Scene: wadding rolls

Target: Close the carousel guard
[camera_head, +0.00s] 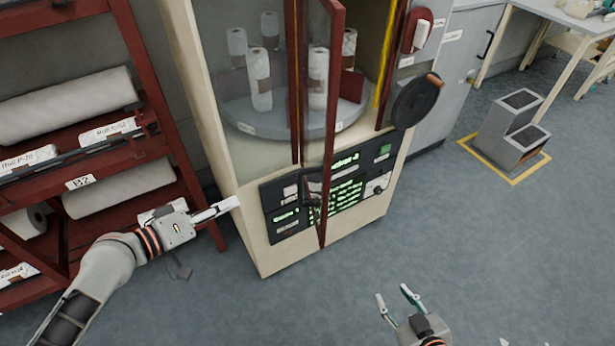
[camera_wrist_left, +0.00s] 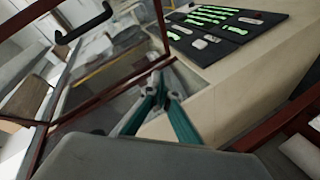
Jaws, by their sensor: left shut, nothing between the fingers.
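The carousel guard (camera_head: 331,120) is a red-framed clear door on the cream carousel cabinet (camera_head: 250,225). It stands open, swung out toward me, with its lower corner in front of the control panel (camera_head: 348,192). In the left wrist view its red frame (camera_wrist_left: 105,95) and black handle (camera_wrist_left: 84,24) show at the left. My left gripper (camera_head: 232,204) is shut and empty, left of the guard and near the cabinet's front left side. Its fingers (camera_wrist_left: 157,88) show together in the wrist view. My right gripper (camera_head: 396,298) is open and empty over the floor, right of the guard.
White wadding rolls (camera_head: 259,80) stand on the round grey carousel (camera_head: 270,122) inside. A red rack (camera_head: 150,85) with rolls is at the left, close to my left arm. A black handwheel (camera_head: 416,102) sits at the cabinet's right. Grey steps (camera_head: 503,130) stand farther right. The front floor is mostly clear.

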